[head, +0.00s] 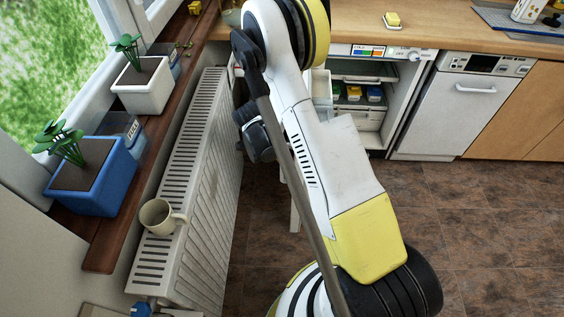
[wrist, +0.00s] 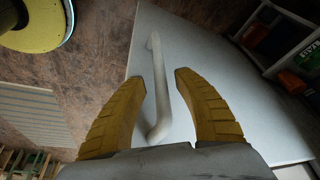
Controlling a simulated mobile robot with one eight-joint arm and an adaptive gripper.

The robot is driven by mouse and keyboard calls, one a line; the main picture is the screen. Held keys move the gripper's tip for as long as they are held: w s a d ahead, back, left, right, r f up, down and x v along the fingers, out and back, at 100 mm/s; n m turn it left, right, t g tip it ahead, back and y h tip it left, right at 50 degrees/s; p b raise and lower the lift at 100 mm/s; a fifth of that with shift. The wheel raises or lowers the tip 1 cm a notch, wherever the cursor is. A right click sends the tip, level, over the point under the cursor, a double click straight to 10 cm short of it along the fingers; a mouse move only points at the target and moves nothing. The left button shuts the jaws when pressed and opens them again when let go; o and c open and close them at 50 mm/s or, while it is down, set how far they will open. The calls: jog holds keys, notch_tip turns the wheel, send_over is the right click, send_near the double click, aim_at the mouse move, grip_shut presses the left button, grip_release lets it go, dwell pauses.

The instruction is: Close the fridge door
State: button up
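The fridge (head: 405,88) stands open under the counter, with food on its shelves. Its white door (head: 319,86) is swung out and mostly hidden behind my arm in the head view. In the wrist view the door's outer face (wrist: 235,95) fills the middle, with a pale bar handle (wrist: 157,65) on it. My gripper (wrist: 160,76) has its two yellow fingers apart, one to each side of the handle in the picture. I cannot tell how deep the handle lies between them or whether they touch it. The fingers are not clear in the head view.
A white radiator (head: 190,170) stands left of the open door, with a mug (head: 160,217) on it. Potted plants (head: 90,185) line the windowsill. A dishwasher (head: 455,115) is right of the fridge. The brown tiled floor (head: 480,220) at the right is clear.

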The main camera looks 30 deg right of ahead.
jog(key=shift+x, duration=1.15)
grip_shut()
